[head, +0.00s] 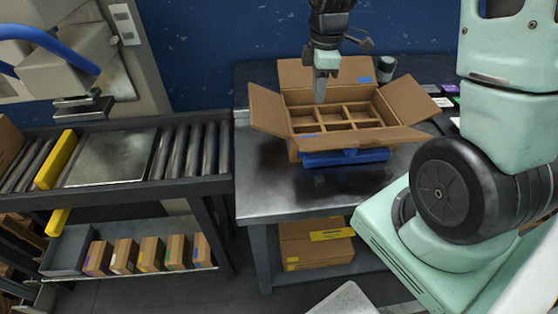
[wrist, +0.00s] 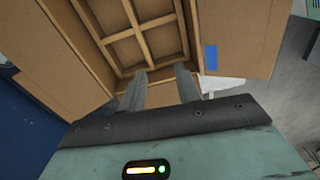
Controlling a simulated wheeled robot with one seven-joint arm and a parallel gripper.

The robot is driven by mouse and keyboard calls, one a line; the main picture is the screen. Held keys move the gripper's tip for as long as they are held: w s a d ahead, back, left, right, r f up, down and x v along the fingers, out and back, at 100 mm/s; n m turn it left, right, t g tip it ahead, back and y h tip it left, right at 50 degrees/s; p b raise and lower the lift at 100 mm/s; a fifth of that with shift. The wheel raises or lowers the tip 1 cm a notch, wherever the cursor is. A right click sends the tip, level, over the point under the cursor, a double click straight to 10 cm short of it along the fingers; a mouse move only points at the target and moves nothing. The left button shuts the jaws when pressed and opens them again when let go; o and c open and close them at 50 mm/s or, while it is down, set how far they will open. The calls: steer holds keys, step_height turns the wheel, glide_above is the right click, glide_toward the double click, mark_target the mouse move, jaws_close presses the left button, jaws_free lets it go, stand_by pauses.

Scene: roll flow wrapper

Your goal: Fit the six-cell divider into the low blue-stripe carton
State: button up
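The open low blue-stripe carton (head: 296,154) stands on the metal table with its flaps folded outward; blue marks show on its flaps. It also fills much of the wrist view (wrist: 240,30). The brown six-cell divider (head: 349,126) lies inside the carton, below the rim; its cells also show in the wrist view (wrist: 124,50). I cannot tell whether it rests fully on the carton floor. My gripper (head: 320,100) points down over the left rear part of the divider. In the wrist view its two fingers (wrist: 161,75) are apart, with nothing visibly held between them.
A blue fixture (head: 345,158) sits at the carton's front. A dark cylinder (head: 386,68) and small coloured packs (head: 446,96) are behind and right. The table's front left (head: 265,205) is bare. A roller conveyor (head: 190,150) runs at left. Boxes (head: 316,247) lie on the shelf below.

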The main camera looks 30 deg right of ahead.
steer(key=s+a+r+m, duration=0.15)
steer(key=s+a, duration=0.25)
steer(key=a, duration=0.6)
steer(key=s+a+r+m, duration=0.1)
steer(key=s+a+r, duration=0.25)
steer(key=a, duration=0.55)
steer(key=s+a+m, duration=0.2)
steer(key=s+a, duration=0.5)
steer(key=s, duration=0.6)
steer(key=shift+s+a, duration=0.15)
